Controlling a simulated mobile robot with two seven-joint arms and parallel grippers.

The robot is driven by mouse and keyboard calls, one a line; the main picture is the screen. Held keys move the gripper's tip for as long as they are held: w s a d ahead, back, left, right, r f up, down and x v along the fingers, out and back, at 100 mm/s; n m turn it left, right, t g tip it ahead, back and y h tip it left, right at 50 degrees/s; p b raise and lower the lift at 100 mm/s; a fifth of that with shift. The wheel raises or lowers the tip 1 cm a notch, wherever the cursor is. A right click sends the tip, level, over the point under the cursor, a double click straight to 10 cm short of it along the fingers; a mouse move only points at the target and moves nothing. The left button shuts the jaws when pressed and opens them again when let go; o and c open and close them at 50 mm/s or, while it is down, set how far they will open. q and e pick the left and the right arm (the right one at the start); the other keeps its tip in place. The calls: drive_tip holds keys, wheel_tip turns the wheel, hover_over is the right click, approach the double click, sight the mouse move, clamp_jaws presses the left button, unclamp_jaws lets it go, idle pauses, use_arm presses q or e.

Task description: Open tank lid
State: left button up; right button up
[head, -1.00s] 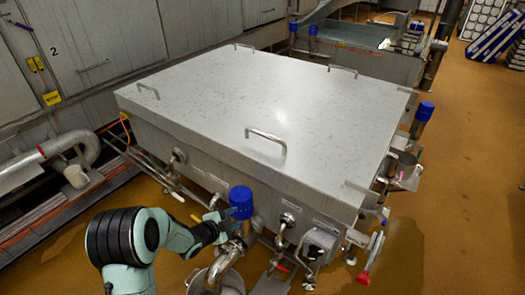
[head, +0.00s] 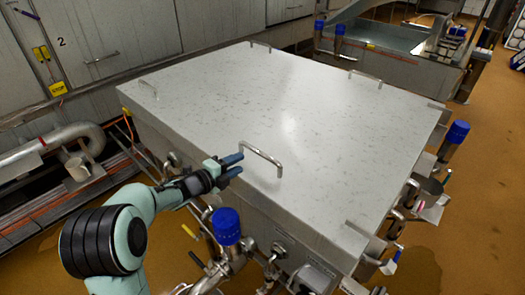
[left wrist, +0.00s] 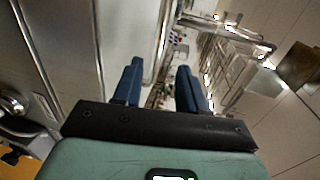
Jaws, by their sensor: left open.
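The tank lid (head: 300,110) is a large flat grey metal sheet lying shut on the tank (head: 255,215). It carries several bar handles; the nearest handle (head: 262,158) stands at the lid's front edge. My left gripper (head: 233,164) is just left of this handle, above the front edge, its blue fingers pointing at it. It is open and empty. In the left wrist view the open fingers (left wrist: 160,88) show with a metal bar, likely the handle, running close by the left finger. I cannot tell whether they touch. My right gripper is not in view.
A blue-capped fitting (head: 227,225) rises in front of the tank, below my left arm. Another blue cap (head: 457,131) stands at the right side. Pipes and valves line the tank's front. A second open tank (head: 390,65) is behind. Brown floor (head: 480,210) is clear at right.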

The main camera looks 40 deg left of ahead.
sight(258, 153)
use_arm(q)
drive_tip(key=x, duration=1.1)
drive_tip(key=shift+w+f+p, duration=0.1)
drive_tip(key=shift+f+p, duration=0.05)
drive_tip(key=shift+p, duration=0.25)
clamp_jaws()
